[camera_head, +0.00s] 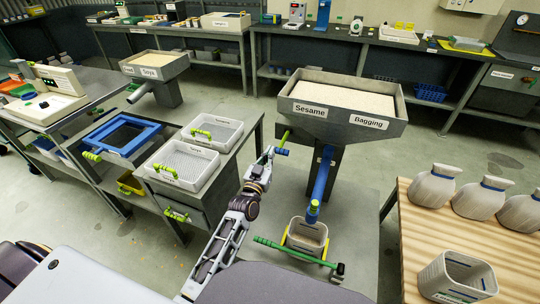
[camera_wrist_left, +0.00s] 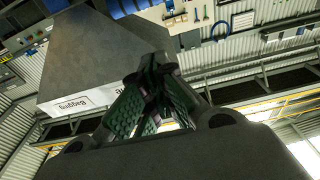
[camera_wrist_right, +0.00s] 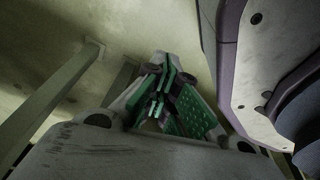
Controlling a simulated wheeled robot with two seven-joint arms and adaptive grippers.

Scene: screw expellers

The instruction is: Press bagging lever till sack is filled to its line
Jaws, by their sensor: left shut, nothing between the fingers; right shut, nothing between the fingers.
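The grey hopper (camera_head: 338,112) labelled Sesame and Bagging holds pale seed. Its blue spout (camera_head: 321,182) points down over an open beige sack (camera_head: 307,231) with yellow pieces at its sides. The fill inside is too small to judge. My right gripper (camera_wrist_right: 166,72) is shut and empty, seen only in the right wrist view.
A green bar (camera_head: 295,254) with a black end crosses in front of the sack. A bench with white trays (camera_head: 182,164) stands left.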

